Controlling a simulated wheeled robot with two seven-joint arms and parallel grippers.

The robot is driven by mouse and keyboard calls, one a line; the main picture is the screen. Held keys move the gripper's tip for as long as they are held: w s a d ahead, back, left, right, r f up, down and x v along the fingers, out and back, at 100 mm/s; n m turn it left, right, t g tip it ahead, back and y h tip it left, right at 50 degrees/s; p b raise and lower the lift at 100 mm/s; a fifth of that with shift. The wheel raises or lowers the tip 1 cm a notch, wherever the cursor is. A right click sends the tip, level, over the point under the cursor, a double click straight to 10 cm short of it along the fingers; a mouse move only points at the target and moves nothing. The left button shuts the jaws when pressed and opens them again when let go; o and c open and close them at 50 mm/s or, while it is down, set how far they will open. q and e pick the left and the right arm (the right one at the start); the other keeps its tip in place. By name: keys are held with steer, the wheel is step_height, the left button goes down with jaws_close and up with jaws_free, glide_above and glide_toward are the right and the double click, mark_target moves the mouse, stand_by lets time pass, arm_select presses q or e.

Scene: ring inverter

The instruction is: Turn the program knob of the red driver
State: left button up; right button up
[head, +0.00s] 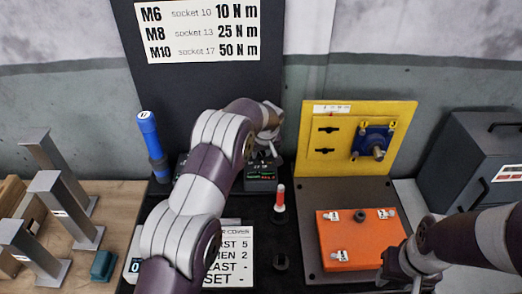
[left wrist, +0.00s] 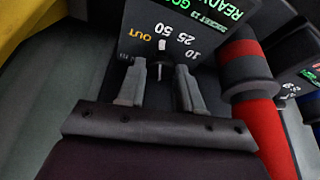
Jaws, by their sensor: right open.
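The red driver (left wrist: 262,125) shows in the left wrist view as a thick red cylinder with a dark collar; in the head view my left arm seems to hide it. Beside it is a dark panel (left wrist: 203,22) with green READY text and the marks OUT, 50, 25 and 10, upside down. This panel also shows in the head view (head: 261,176). A small dark program knob (left wrist: 159,69) with a white mark lies between my left fingertips. My left gripper (left wrist: 160,88) is open around it; contact cannot be told. My right gripper (head: 400,278) is open near the orange box.
A blue driver (head: 150,135) stands at the left. A small red-topped piece (head: 280,196) stands right of my left arm. The orange box (head: 355,240) lies before a yellow panel (head: 340,150). Metal brackets (head: 65,205) stand on the wooden surface at the left.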

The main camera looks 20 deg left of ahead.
arm_select(q)
steer(key=shift+c, duration=0.9)
steer(key=shift+m, duration=0.4)
steer(key=m+p, duration=0.1)
steer(key=m+h+p, duration=0.1)
steer(key=m, duration=0.1)
steer(key=shift+a+r+t+h, duration=0.15)
steer(key=shift+a+t+h, duration=0.05)
steer(key=shift+t+h, duration=0.1)
steer(key=shift+m+h, duration=0.3)
steer(key=shift+m, duration=0.6)
steer(key=shift+a+m+h, duration=0.1)
steer(key=shift+m+h, duration=0.3)
steer(key=shift+m, duration=0.7)
steer(key=o, duration=1)
